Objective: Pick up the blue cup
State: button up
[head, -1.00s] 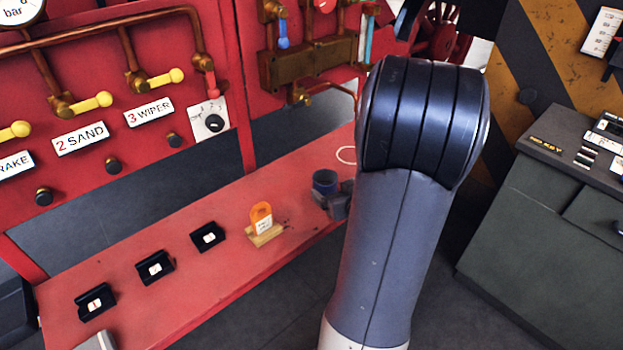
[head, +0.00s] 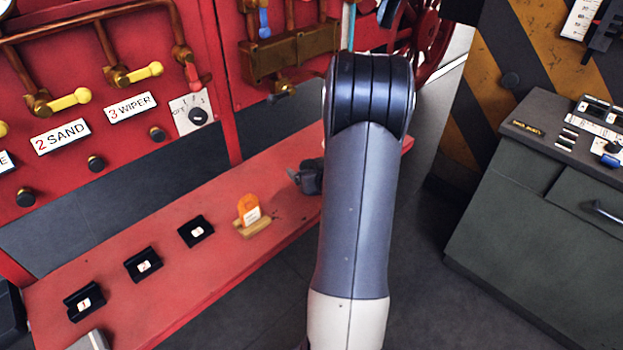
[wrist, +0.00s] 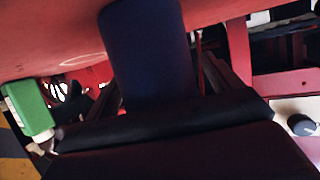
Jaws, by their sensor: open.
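The blue cup (wrist: 150,50) is a dark blue cylinder in the upper middle of the wrist view, very close to the camera. Dark parts of my gripper (head: 306,178) lie around and below it there. My gripper is open, and I cannot tell whether its fingers touch the cup. In the head view my gripper is low over the far right part of the red bench (head: 190,275), mostly behind my arm. The cup is hidden in the head view.
On the bench stand an orange tag on a wooden block (head: 250,215) and several black numbered holders (head: 143,264). A red panel (head: 100,60) with pipes and yellow levers rises behind. A grey-green cabinet (head: 540,220) stands at right. A green object (wrist: 28,110) shows in the wrist view.

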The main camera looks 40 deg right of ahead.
jog(key=c, duration=1.1)
